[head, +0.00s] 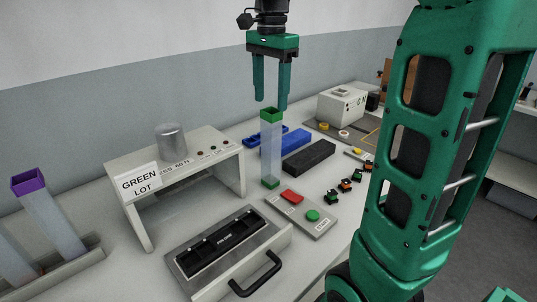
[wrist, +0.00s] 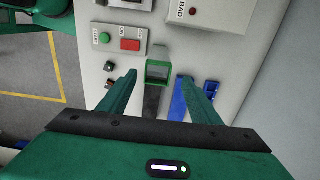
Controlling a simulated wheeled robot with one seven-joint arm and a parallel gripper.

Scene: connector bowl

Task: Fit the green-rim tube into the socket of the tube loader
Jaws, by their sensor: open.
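The green-rim tube (head: 271,150) is clear, with a green rim at its top and green at its foot. It stands upright on the table, behind the button panel. In the wrist view its open square rim (wrist: 157,72) lies between my fingertips. My gripper (head: 270,106) is open, pointing down just above the rim, with its fingers apart. I cannot tell for sure which fixture is the tube loader, and its socket is not clearly visible.
A grey press (head: 190,160) carries a "GREEN LOT" sign. A black-slotted fixture with a handle (head: 256,274) is in front. A purple-rim tube (head: 45,215) leans at left. Blue (head: 262,139) and black (head: 308,157) bars lie behind the tube. Small connectors (head: 345,185) sit to the right of the button panel (head: 303,214).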

